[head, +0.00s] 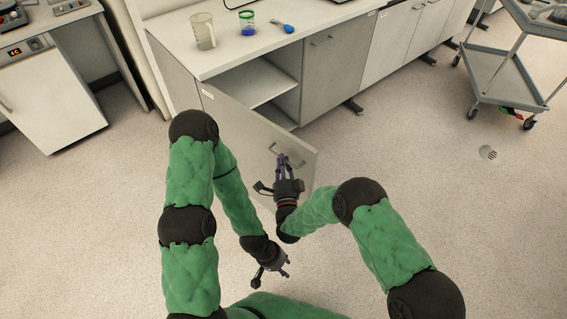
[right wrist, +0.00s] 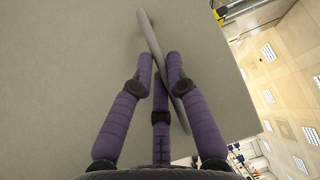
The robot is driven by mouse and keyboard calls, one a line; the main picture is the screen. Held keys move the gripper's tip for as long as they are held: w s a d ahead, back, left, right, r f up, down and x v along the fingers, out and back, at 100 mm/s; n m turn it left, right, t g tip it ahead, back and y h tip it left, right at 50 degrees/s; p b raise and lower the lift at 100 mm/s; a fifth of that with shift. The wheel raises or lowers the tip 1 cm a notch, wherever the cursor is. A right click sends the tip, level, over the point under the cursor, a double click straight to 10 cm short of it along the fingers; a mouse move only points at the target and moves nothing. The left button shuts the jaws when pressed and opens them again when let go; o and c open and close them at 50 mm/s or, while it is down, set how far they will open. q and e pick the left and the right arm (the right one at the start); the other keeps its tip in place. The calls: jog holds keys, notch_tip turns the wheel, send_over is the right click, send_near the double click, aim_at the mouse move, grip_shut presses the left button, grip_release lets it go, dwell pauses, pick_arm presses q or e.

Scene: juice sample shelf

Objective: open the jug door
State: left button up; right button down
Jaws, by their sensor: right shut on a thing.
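The grey cabinet door (head: 240,125) below the jug stands swung out from the cabinet, with its shelf (head: 250,84) showing behind it. Its bar handle (head: 287,152) is near the door's free edge. My right gripper (head: 283,162) is at this handle. In the right wrist view the purple fingers of my right gripper (right wrist: 166,78) are closed around the slim grey handle (right wrist: 153,40), with the door's face (right wrist: 70,70) behind. My left gripper (head: 286,264) is low in the head view, apart from the door, with its fingers spread and empty.
A clear jug (head: 202,32), a green-and-blue beaker (head: 247,23) and a blue spoon-like item (head: 283,26) are on the countertop (head: 225,55). A closed cabinet door (head: 340,75) is to the right. A wheeled cart (head: 505,75) stands far right. The floor between is clear.

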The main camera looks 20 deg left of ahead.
jog(key=c, duration=1.5)
grip_release()
jog(key=shift+a, duration=0.1)
jog(key=shift+v, duration=3.75)
jog(key=d+f+n+g+h+p, duration=0.1)
jog(key=d+f+n+g+h, duration=0.35)
jog(key=d+f+g, duration=0.65)
jog(key=s+d+f+n+g, duration=0.1)
jog(key=s+d+f+g, duration=0.1)
jog(key=s+d, duration=0.2)
jog(key=s+d+f+n+g+p, duration=0.1)
jog(key=s+d+f+n+g, duration=0.1)
jog(key=s+d, duration=0.3)
jog(key=s+d+f+n+g+y, duration=0.1)
jog(key=s+d, duration=0.3)
jog(key=s, duration=0.7)
jog(key=shift+s+d+f+n+g, duration=0.15)
jog(key=shift+d+f+n+g, duration=0.2)
jog(key=shift+f+n+g, duration=0.4)
